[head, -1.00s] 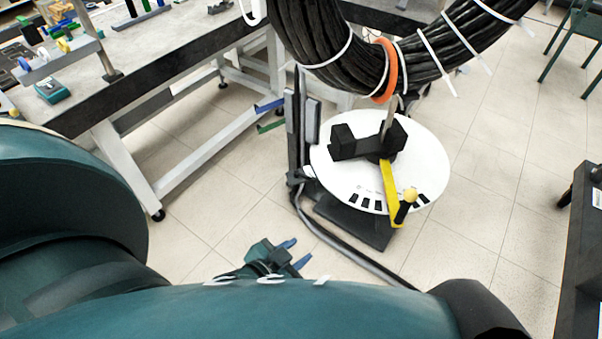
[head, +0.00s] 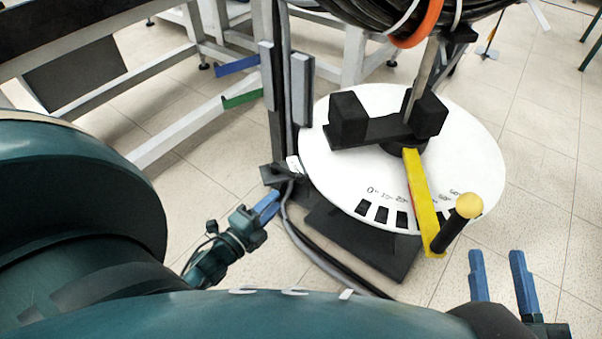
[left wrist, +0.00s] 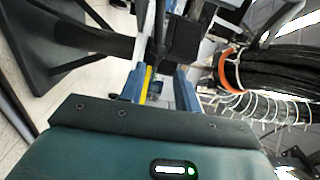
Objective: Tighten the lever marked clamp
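A white round dial (head: 330,170) with printed marks stands on a black base. A yellow pointer arm (head: 420,195) with a black grip and tan knob (head: 469,205) reaches over its front edge. A small dark lever-like piece (head: 278,176) with a white tag (head: 294,164) sits at the dial's left edge by the post; no "clamp" lettering is readable. My right gripper (head: 498,272) is open and empty, right of the knob.
A black cable coil (head: 370,12) with an orange band (head: 419,25) hangs above the dial. A dark upright post (head: 280,95) stands at the dial's left. A grey cable (head: 310,255) curves round the black base (head: 365,245). A workbench frame (head: 165,143) is at the left.

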